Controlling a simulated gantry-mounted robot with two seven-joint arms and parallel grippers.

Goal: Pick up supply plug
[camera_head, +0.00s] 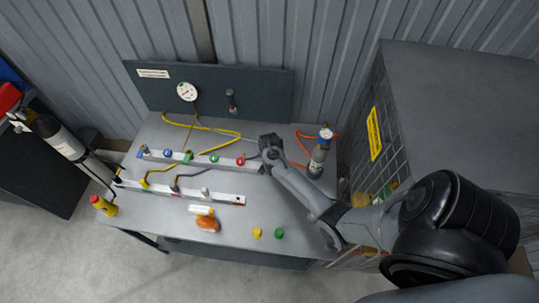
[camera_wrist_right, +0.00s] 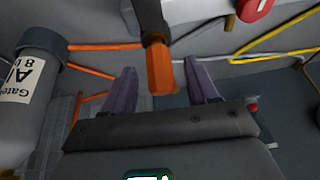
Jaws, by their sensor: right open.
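An orange plug-like piece (camera_wrist_right: 159,70) with a dark upper part shows in the right wrist view; it looks like the supply plug. My right gripper (camera_wrist_right: 160,82) is open, with one finger on each side of the orange piece. Gaps show between the piece and both fingers, so nothing is gripped. In the head view my right gripper (camera_head: 272,152) is at the right end of the rear white rail (camera_head: 200,158) and hides the piece. My left gripper is not in view.
A grey labelled cylinder (camera_wrist_right: 24,95) with an orange hose (camera_wrist_right: 95,72) is left in the wrist view. In the head view the cylinder (camera_head: 318,158) stands right of my gripper. The dark back panel (camera_head: 265,92) is behind.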

